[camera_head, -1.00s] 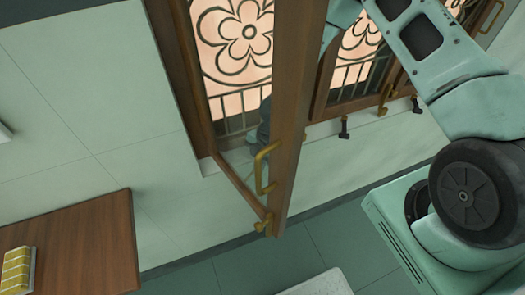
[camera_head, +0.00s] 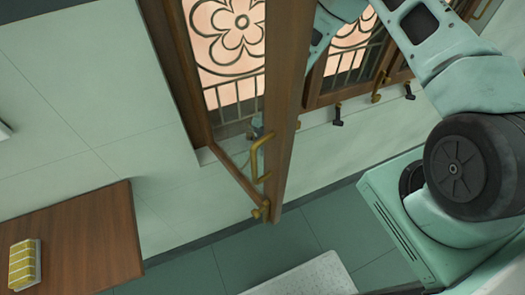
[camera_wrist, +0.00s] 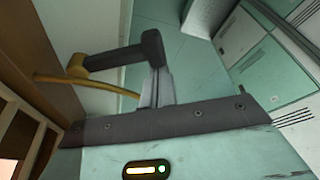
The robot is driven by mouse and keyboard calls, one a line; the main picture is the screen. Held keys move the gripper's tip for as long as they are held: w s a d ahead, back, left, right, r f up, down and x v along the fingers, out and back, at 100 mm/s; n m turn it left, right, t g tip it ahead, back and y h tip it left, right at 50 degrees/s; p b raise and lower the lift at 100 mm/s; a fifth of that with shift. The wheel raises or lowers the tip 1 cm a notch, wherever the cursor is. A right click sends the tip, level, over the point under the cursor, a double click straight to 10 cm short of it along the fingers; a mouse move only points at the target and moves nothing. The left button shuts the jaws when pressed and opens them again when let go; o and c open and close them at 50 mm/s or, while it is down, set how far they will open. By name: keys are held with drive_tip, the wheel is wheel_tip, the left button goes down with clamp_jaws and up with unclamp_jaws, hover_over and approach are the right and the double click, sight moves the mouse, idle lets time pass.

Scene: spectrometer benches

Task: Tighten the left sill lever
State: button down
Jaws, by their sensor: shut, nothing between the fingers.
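In the wrist view, a dark lever bar (camera_wrist: 115,57) runs from a brass hub (camera_wrist: 77,67) across to my fingertips. My gripper (camera_wrist: 155,62) is shut and empty; its dark tips overlap the bar's end, and I cannot tell whether they touch. In the head view, my gripper (camera_head: 257,128) shows only partly behind the open wooden casement (camera_head: 284,120), by the sill's left end. That casement hides the lever there. Two black levers (camera_head: 338,115) (camera_head: 409,91) stand farther right along the sill.
The open casement juts into the room, with a brass pull handle (camera_head: 258,158) and a brass catch (camera_head: 261,210) at its lower end. A wooden table (camera_head: 85,235) with a yellow striped item (camera_head: 24,264) is at lower left. A pale perforated surface (camera_head: 305,278) is at the bottom.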

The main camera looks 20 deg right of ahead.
drive_tip(key=shift+w+d+f, duration=0.15)
drive_tip(key=shift+d+f, duration=0.05)
drive_tip(key=shift+d, duration=0.2)
drive_tip(key=shift+d+r, duration=0.1)
drive_tip(key=shift+r, duration=0.1)
drive_tip(key=shift+a, duration=0.2)
drive_tip(key=shift+s+a+b, duration=1.15)
drive_tip(key=shift+a, duration=0.9)
drive_tip(key=b+v, duration=0.2)
drive_tip(key=v, duration=0.7)
drive_tip(key=shift+w+r, duration=0.15)
drive_tip(key=shift+r, duration=0.3)
